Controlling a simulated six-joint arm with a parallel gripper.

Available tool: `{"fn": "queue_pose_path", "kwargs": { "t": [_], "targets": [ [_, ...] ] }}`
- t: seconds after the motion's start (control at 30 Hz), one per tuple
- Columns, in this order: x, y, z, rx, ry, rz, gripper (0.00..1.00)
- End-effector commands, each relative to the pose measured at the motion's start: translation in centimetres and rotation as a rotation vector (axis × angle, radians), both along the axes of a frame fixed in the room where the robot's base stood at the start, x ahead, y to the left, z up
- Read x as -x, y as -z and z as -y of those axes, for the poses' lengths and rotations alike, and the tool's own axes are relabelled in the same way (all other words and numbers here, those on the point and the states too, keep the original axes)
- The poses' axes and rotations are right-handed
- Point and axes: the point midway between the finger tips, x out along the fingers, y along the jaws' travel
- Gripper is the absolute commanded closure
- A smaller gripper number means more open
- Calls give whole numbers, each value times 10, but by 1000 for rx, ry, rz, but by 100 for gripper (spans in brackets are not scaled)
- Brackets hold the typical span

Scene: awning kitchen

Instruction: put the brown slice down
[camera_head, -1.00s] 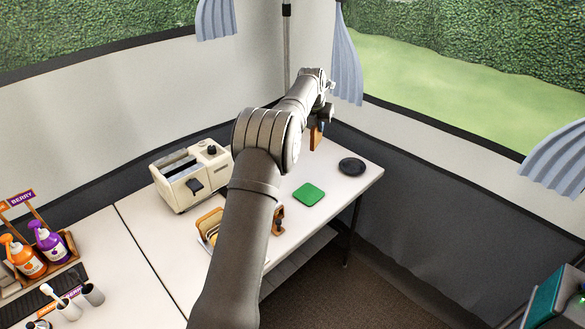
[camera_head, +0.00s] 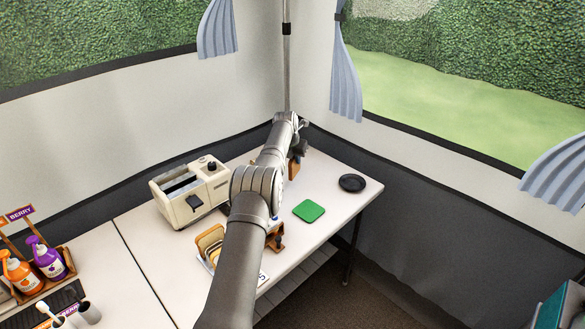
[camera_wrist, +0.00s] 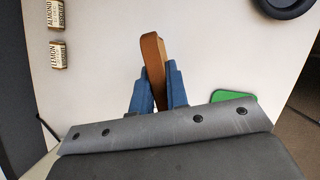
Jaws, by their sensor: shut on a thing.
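The brown slice (camera_wrist: 153,62) is between the two blue fingers of my gripper (camera_wrist: 158,88) in the wrist view, standing on its edge. My gripper is shut on it. In the head view the slice (camera_head: 293,168) shows just below my gripper (camera_head: 298,158), over the far part of the white table (camera_head: 335,208). I cannot tell whether its lower edge touches the table. My arm hides part of the table around it.
A green square (camera_head: 309,211) and a black round dish (camera_head: 352,183) lie to the right. A cream toaster (camera_head: 190,192) stands left, with bread slices (camera_head: 209,240) in a rack near my arm. Two small labelled boxes (camera_wrist: 57,35) show in the wrist view.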

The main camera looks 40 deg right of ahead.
Motion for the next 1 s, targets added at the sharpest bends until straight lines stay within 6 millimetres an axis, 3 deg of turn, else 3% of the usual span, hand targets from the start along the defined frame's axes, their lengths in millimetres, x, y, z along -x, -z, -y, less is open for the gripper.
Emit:
{"fn": "queue_pose_path", "kwargs": {
  "t": [0.27, 0.53, 0.9, 0.93, 1.0],
  "targets": [
    [-10, 10, -2, 0, 1, -1, 99],
    [-10, 45, -2, -1, 1, -1, 99],
    [-10, 50, -2, 0, 1, 0, 99],
    [-10, 50, -2, 0, 1, 0, 84],
    [-10, 49, -2, 1, 1, 1, 70]
  ]
}}
